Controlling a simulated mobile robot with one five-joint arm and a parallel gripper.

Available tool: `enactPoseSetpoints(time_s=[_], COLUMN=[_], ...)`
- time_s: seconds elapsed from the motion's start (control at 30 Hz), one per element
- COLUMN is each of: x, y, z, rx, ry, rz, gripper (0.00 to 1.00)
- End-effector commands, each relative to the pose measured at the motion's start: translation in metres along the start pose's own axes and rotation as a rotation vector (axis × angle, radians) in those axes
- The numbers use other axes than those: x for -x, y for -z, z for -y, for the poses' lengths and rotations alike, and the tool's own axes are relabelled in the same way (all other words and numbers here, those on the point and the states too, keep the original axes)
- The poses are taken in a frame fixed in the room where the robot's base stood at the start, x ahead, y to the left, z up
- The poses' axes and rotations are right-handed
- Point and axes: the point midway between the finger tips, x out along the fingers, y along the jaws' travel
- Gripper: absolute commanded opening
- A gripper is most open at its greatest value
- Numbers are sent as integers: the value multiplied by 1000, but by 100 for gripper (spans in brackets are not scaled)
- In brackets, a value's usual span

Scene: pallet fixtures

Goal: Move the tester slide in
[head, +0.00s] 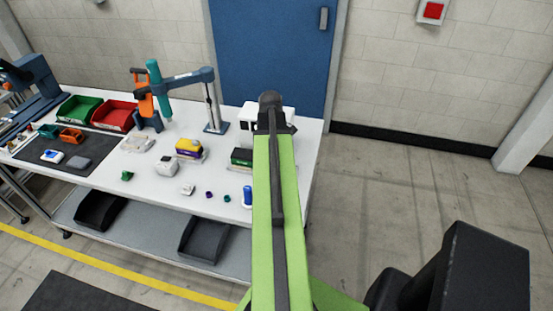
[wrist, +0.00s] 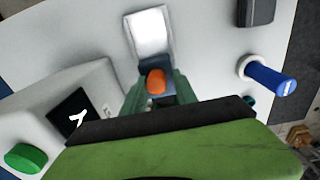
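A dark green fixture (head: 242,157) stands on the white table, partly behind my arm in the head view. A white plate (wrist: 150,33) lies beyond the block. I take this to be the tester slide, but how far in it sits is unclear. My gripper (wrist: 165,125) is a broad green and black body close to the fixture.
A white machine (wrist: 75,88) with a black screen and green button stands left in the wrist view. A blue-handled piece (wrist: 270,78) stands to the right; it also shows in the head view (head: 247,196). Red (head: 115,113) and green bins stand at the table's far left.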

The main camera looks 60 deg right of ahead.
Motion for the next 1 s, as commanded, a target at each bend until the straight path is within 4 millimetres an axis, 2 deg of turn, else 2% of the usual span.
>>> enactPoseSetpoints(time_s=[0.03, 0.43, 1.0], x=[-10, -8, 49], y=[0, 0, 0], z=[9, 9, 4], rx=[1, 0, 0], ry=[20, 20, 15], rz=[0, 0, 2], gripper=[44, 44, 44])
